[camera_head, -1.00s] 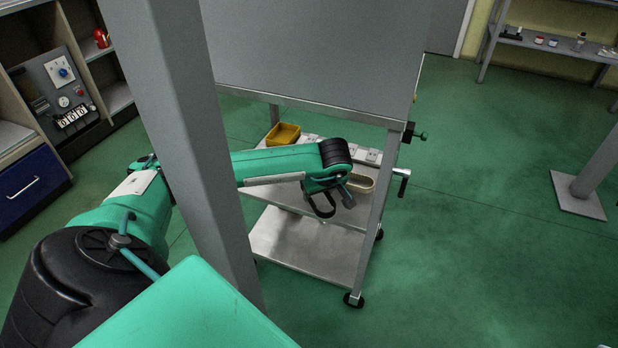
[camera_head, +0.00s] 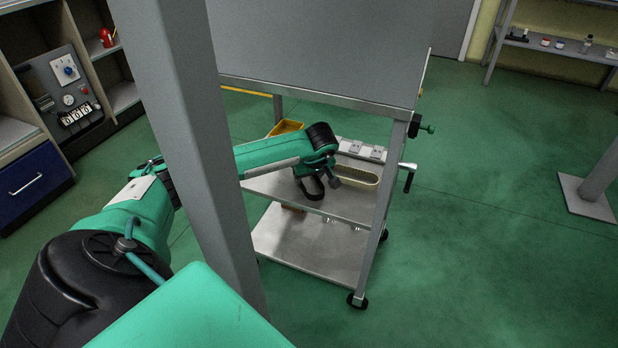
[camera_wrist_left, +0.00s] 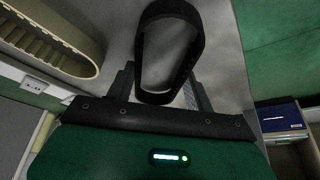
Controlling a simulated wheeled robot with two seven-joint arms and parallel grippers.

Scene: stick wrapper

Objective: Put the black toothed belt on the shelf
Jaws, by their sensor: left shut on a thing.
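The black toothed belt (camera_head: 313,194) is a closed dark loop hanging from my left gripper (camera_head: 323,181). My left gripper is shut on it, at the middle shelf (camera_head: 352,207) of a grey metal trolley. In the left wrist view, the belt (camera_wrist_left: 155,97) stands out as a loop from between the fingers (camera_wrist_left: 160,88), with the grey shelf surface (camera_wrist_left: 222,60) behind it. I cannot tell whether the belt touches the shelf. My right gripper is not in view.
A yellow bin (camera_head: 287,127) stands farther back. The trolley's upright post (camera_head: 381,200) and crank handle (camera_head: 408,178) are to the right.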

